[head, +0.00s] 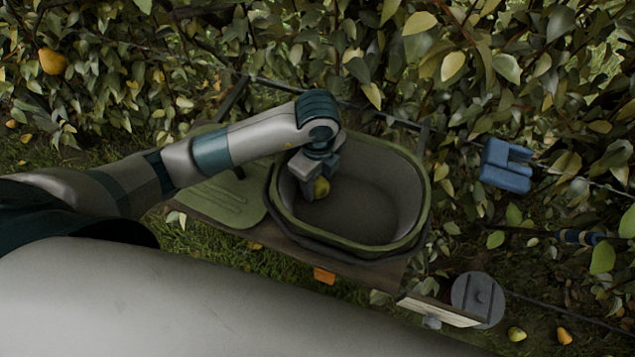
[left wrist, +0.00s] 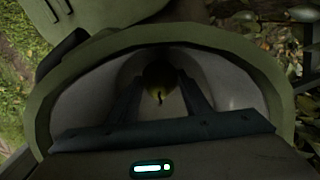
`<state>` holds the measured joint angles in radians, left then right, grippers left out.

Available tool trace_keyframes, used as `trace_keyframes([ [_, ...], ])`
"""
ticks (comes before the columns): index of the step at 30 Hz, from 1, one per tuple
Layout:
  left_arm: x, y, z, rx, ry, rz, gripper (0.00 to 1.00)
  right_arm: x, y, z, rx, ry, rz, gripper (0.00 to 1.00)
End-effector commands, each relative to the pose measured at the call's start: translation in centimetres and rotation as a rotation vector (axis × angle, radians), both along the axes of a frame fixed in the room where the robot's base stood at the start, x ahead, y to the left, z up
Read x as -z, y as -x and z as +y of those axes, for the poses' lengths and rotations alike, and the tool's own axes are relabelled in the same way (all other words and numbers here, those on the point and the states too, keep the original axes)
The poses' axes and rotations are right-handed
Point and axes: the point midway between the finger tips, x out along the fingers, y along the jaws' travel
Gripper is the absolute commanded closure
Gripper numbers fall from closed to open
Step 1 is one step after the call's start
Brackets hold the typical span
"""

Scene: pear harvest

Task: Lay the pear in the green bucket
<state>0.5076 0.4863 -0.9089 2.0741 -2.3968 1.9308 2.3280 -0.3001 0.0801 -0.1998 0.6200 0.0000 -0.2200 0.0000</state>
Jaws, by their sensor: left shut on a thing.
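The green bucket (head: 424,205) stands open in the middle of the head view, with a grey inside and a green rim. My left gripper (head: 313,188) reaches down inside its left part. It is shut on a yellow-green pear (head: 321,188), which shows at the fingertips. In the left wrist view the pear (left wrist: 159,80) sits between the two fingers with its dark stem towards the camera, and the bucket's rim (left wrist: 272,75) curves around it. I cannot tell whether the pear touches the bucket floor. My right gripper is not in view.
A green lid-like panel (head: 225,200) lies left of the bucket. Leafy hedge fills the back, with another pear (head: 52,61) hanging at the far left. A blue clip-like object (head: 506,166) is at the right. Fallen pears (head: 516,334) lie on the ground at lower right.

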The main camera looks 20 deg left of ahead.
Motion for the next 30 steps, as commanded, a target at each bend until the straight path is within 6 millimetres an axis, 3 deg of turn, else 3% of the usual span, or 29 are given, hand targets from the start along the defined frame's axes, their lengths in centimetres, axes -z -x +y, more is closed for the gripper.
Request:
trace_keyframes([
  [5,1.6,0.0,0.0,0.001,0.000,0.001,0.84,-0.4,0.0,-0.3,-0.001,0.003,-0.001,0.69],
  [17,2.1,0.0,0.0,0.001,0.000,-0.001,0.84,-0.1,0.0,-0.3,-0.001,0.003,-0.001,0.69],
  [18,2.1,0.0,0.0,0.001,0.000,0.000,0.54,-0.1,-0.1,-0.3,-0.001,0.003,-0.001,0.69],
  [20,2.0,0.0,0.0,0.001,0.000,-0.001,0.39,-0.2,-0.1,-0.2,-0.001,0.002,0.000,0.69],
  [30,1.9,0.0,0.0,0.001,0.000,-0.001,0.37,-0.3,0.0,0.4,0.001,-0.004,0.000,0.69],
])
